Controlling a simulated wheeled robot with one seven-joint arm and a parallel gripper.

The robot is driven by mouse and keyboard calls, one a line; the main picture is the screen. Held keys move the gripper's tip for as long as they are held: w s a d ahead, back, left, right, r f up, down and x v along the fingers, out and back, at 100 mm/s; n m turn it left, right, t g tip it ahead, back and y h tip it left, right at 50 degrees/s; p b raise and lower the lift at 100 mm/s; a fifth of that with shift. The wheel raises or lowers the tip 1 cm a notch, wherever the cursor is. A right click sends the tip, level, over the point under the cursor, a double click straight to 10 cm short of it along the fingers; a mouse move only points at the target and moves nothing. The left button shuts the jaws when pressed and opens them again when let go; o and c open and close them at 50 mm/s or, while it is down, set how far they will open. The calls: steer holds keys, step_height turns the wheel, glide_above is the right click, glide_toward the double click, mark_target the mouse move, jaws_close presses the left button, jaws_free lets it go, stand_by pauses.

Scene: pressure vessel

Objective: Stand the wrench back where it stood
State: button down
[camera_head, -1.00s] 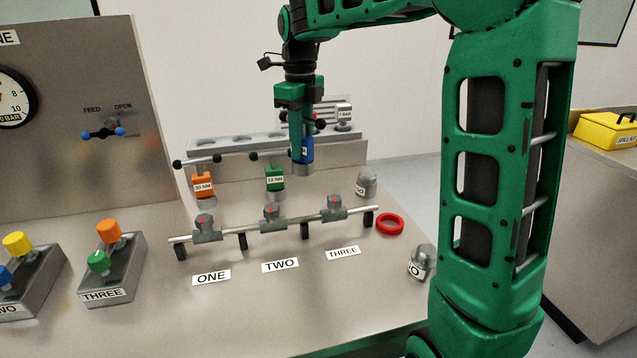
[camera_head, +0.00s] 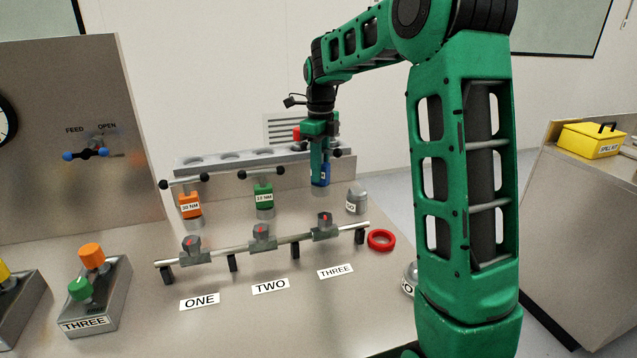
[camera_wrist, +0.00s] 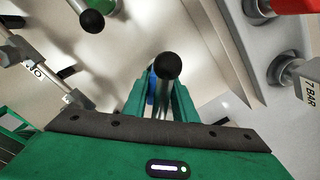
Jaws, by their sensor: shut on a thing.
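My gripper (camera_head: 320,150) is shut on the blue wrench (camera_head: 321,174). The wrench hangs upright below the fingers, right of the green 10 NM wrench and behind rail block THREE. Its lower end is close to the bench top; I cannot tell whether it touches. One black handle knob shows beside the fingers. In the wrist view, a black knob (camera_wrist: 169,66) of the held wrench lies between the green fingers, with a strip of blue beside it. The green wrench (camera_head: 264,197) and orange 30 NM wrench (camera_head: 190,204) stand upright to the left.
A grey rack with round recesses (camera_head: 215,168) stands behind. In front runs a rail with grey blocks (camera_head: 262,239). A grey labelled cylinder (camera_head: 357,200) stands right of the held wrench, and a red ring (camera_head: 381,240) lies nearby. A 7 BAR part (camera_wrist: 298,84) shows in the wrist view.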

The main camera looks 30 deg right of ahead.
steer(key=shift+f, duration=2)
steer(key=shift+f, duration=0.1)
steer(key=c, duration=1.4)
jaws_free()
steer(key=shift+c, duration=0.2)
step_height(320, 180, up, 12)
steer(key=shift+r, duration=0.1)
steer(key=shift+s, duration=0.1)
